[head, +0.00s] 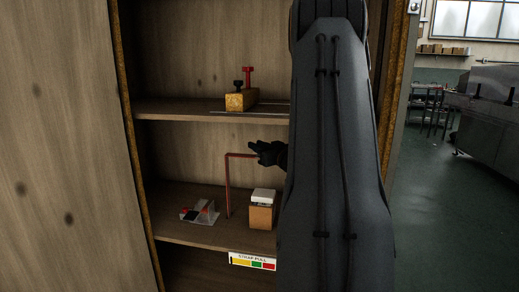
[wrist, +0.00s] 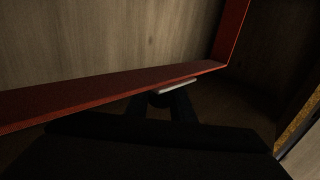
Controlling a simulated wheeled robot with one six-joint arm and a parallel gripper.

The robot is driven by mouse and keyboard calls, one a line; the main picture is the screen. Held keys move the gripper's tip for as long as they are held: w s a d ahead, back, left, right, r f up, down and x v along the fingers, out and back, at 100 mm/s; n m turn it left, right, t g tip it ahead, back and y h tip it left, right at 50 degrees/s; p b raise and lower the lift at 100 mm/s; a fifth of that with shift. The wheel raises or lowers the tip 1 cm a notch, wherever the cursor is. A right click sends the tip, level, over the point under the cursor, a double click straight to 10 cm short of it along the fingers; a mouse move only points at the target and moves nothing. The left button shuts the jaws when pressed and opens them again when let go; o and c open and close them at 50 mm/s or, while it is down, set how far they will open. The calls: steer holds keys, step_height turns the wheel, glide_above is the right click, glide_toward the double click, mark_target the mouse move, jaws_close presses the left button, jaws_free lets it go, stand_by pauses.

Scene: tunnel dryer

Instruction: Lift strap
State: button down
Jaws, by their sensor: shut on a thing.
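The strap (head: 228,185) is a thin red band in the cabinet in the head view. It rises from the lower shelf, then bends and runs right to my gripper (head: 262,153). My gripper is shut on its upper run, above the lower shelf. In the wrist view the red strap (wrist: 120,88) crosses the picture from left to right and turns upward at the right. The dark fingers of my gripper (wrist: 165,100) meet it near the middle. The exact contact is dark, and my arm hides the cabinet's right part in the head view.
The upper shelf (head: 170,109) holds a yellow block (head: 241,100) with red and black knobs. A "STRAP PULL" label (head: 253,261) is on the lower shelf's front edge.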

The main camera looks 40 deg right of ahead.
steer(key=shift+r, duration=0.15)
steer(key=c, duration=1.6)
jaws_free()
steer(key=shift+s, duration=0.1)
steer(key=shift+s+a+p, duration=0.25)
steer(key=shift+s+p, duration=0.05)
steer(key=shift+s, duration=0.95)
steer(key=shift+s+a+p, duration=0.2)
steer(key=shift+s+p, duration=0.05)
steer(key=shift+s, duration=1)
steer(key=shift+s+a+p, duration=0.25)
steer(key=shift+s+p, duration=0.05)
steer(key=shift+s, duration=0.95)
steer(key=shift+s, duration=0.1)
